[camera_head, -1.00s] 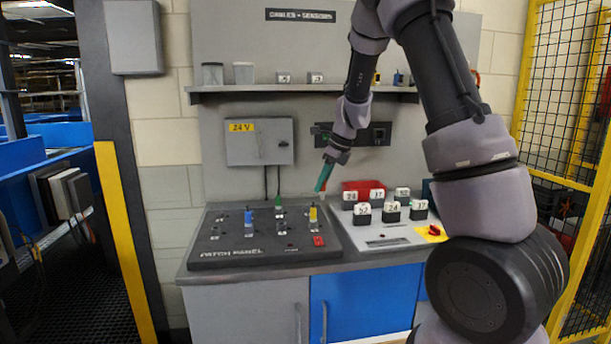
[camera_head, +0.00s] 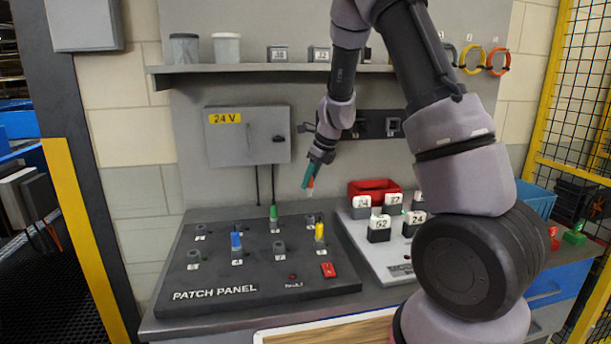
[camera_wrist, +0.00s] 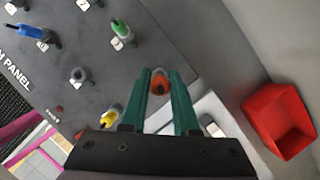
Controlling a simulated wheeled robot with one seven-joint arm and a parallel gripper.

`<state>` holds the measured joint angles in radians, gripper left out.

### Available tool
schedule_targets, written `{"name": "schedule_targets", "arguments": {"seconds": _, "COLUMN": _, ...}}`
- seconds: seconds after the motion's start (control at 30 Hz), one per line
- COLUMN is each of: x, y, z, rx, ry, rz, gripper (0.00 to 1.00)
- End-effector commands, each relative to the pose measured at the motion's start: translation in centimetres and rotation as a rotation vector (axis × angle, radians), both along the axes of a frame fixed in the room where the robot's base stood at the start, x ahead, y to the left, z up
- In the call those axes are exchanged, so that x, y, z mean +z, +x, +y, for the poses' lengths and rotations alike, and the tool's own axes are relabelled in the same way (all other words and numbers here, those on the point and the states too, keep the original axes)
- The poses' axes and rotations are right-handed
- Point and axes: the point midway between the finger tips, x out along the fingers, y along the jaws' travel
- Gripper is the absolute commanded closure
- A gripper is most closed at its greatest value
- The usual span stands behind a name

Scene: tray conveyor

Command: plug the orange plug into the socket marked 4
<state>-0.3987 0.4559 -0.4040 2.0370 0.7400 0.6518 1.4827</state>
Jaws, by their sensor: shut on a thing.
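My gripper (camera_head: 309,184) is shut on the orange plug (camera_wrist: 160,84), which sits between the green fingers in the wrist view. It is held in the air above the back right part of the dark patch panel (camera_head: 215,290), apart from it. The panel carries a blue plug (camera_head: 236,242), a green plug (camera_head: 273,212) and a yellow plug (camera_head: 319,232), each standing in a socket. Several sockets are empty, such as a grey one (camera_head: 279,248) in the middle, which also shows in the wrist view (camera_wrist: 80,75). The socket numbers are too small to read, so I cannot tell which is 4.
A light tray with several numbered blocks (camera_head: 379,232) stands right of the panel, with a red bin (camera_head: 374,188) behind it. A grey 24 V box (camera_head: 247,135) hangs on the wall with cables below. A shelf (camera_head: 270,69) runs above.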

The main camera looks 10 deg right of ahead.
Motion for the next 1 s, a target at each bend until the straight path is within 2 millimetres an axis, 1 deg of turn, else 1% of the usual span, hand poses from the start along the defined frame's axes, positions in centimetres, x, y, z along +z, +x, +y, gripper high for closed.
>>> {"name": "schedule_targets", "arguments": {"seconds": 0.1, "x": -0.5, "y": 0.0, "z": 0.0, "rx": 0.000, "ry": 0.000, "rz": 0.000, "gripper": 1.00}}
{"name": "schedule_targets", "arguments": {"seconds": 0.47, "x": -0.5, "y": 0.0, "z": 0.0, "rx": -0.002, "ry": 0.009, "rz": -0.004, "gripper": 1.00}}
{"name": "schedule_targets", "arguments": {"seconds": 0.67, "x": -1.8, "y": 0.0, "z": -0.1, "rx": -0.002, "ry": 0.006, "rz": -0.002, "gripper": 1.00}}
{"name": "schedule_targets", "arguments": {"seconds": 1.0, "x": -5.0, "y": -0.1, "z": 0.0, "rx": -0.001, "ry": 0.006, "rz": -0.002, "gripper": 1.00}}
